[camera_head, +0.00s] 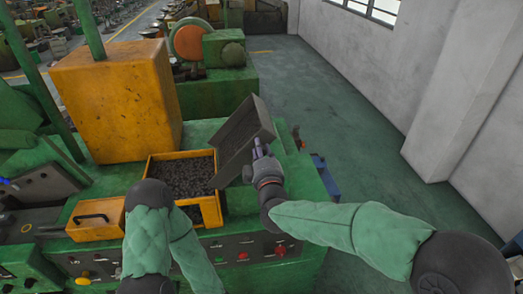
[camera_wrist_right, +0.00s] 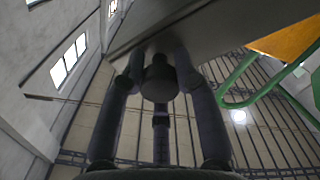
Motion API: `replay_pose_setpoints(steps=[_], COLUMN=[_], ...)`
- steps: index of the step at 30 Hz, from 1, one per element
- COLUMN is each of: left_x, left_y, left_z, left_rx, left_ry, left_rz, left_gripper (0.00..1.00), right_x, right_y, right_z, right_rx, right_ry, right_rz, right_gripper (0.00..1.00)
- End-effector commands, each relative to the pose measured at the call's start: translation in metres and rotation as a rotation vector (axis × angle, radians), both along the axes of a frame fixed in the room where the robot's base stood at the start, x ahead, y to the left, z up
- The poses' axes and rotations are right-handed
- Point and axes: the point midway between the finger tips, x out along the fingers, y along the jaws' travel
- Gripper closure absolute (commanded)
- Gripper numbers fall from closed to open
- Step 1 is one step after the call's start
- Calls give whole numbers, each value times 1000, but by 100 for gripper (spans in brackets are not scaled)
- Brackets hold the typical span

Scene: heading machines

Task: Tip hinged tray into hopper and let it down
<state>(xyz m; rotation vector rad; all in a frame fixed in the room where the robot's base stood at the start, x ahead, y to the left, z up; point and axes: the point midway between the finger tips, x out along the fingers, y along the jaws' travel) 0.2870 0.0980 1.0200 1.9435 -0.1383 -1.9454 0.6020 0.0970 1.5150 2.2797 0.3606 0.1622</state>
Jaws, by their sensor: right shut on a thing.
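The hinged tray (camera_head: 243,132) is a grey metal tray, steeply tilted, with its lower end at the right side of the hopper. The hopper (camera_head: 209,211) is an orange-yellow box filled with small dark parts (camera_head: 184,177). My right gripper (camera_head: 262,152) is shut on the tray at its right side. In the right wrist view, the gripper fingers (camera_wrist_right: 160,85) close around a dark round knob under the tray's grey surface (camera_wrist_right: 220,30). I cannot tell whether anything is left inside the tray. My left arm bends at the bottom of the head view, and its gripper is out of sight.
A green machine (camera_head: 255,247) with buttons on its front carries the hopper. A tall orange housing (camera_head: 118,100) stands behind left. An orange drawer-like box with a black handle (camera_head: 96,218) is left of the hopper. The green floor (camera_head: 345,125) on the right is clear up to the wall.

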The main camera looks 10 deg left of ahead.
Motion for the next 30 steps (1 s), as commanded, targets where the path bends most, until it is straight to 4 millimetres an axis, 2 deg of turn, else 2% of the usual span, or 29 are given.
replay_pose_setpoints(steps=[1,2,3,4,17,23,30], left_x=[0,0,0,0,0,0,0], left_y=[0,0,0,0,0,0,0], left_z=[0,0,0,0,0,0,0], left_rx=[0,0,0,0,0,0,0], left_ry=[0,0,0,0,0,0,0], left_rz=[0,0,0,0,0,0,0], left_gripper=[60,60,60,60,60,60,60], right_x=[0,0,0,0,-5,-32,-76], right_y=[0,0,0,0,-2,-10,-24], right_z=[1,1,1,1,1,1,1], right_rx=[1,1,2,2,2,2,2], right_ry=[-3,-3,-2,-2,1,0,0], right_rz=[0,0,-1,-1,0,1,2], right_gripper=[100,60,49,44,44,44,44])
